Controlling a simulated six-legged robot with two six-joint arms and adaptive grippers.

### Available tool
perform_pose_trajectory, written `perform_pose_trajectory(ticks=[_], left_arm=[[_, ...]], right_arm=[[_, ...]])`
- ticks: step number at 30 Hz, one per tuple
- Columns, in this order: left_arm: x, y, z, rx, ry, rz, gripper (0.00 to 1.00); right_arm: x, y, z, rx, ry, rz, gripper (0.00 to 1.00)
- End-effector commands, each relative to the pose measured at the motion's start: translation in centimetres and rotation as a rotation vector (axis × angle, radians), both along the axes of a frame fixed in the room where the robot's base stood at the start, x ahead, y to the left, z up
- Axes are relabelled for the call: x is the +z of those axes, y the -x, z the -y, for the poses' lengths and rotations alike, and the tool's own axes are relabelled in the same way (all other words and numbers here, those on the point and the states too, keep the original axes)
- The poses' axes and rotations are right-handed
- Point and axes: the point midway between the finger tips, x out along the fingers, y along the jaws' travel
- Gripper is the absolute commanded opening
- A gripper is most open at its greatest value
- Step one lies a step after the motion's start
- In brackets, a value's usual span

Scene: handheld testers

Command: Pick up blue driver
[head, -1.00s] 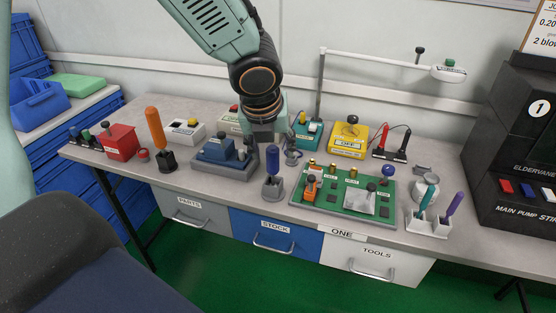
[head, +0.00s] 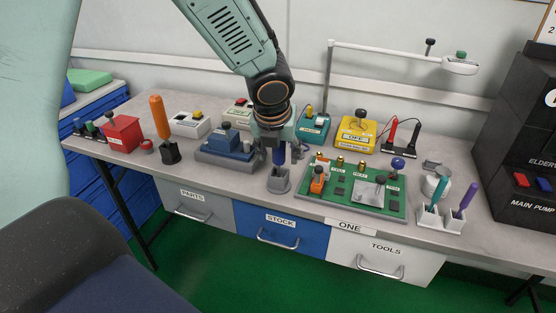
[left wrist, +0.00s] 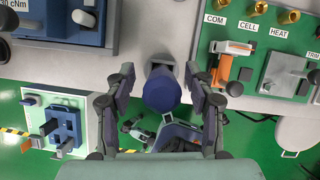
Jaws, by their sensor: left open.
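The blue driver (head: 279,157) stands upright in a small grey holder (head: 279,181) near the bench's front edge. In the left wrist view the round end of the blue driver (left wrist: 161,90) shows between my fingers, with the grey holder partly hidden behind it. My left gripper (head: 279,152) comes down from above, its fingers on both sides of the driver's handle. In the left wrist view my left gripper (left wrist: 162,95) is open, with gaps visible between the fingers and the driver. My right gripper is not in view.
A blue tester (head: 226,145) stands just left of the driver, and a green circuit board (head: 350,187) lies close on its right. An orange driver (head: 159,117) stands further left. A holder with teal and purple tools (head: 440,219) stands at the right.

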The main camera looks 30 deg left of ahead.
Motion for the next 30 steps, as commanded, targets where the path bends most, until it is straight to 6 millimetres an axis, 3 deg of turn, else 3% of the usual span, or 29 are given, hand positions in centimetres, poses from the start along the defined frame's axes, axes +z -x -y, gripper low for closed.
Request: perform_pose_trajectory(ticks=[8, 27, 30], left_arm=[[-0.15, -0.09, -0.03, 0.0, 0.0, 0.0, 0.54], [-0.15, -0.05, -0.02, 0.0, 0.0, 0.0, 0.0], [-0.14, -0.04, -0.02, 0.0, 0.0, 0.0, 0.0]], right_arm=[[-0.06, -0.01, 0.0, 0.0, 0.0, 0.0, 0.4], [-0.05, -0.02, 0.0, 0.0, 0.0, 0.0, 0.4], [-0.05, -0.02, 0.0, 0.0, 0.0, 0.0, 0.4]])
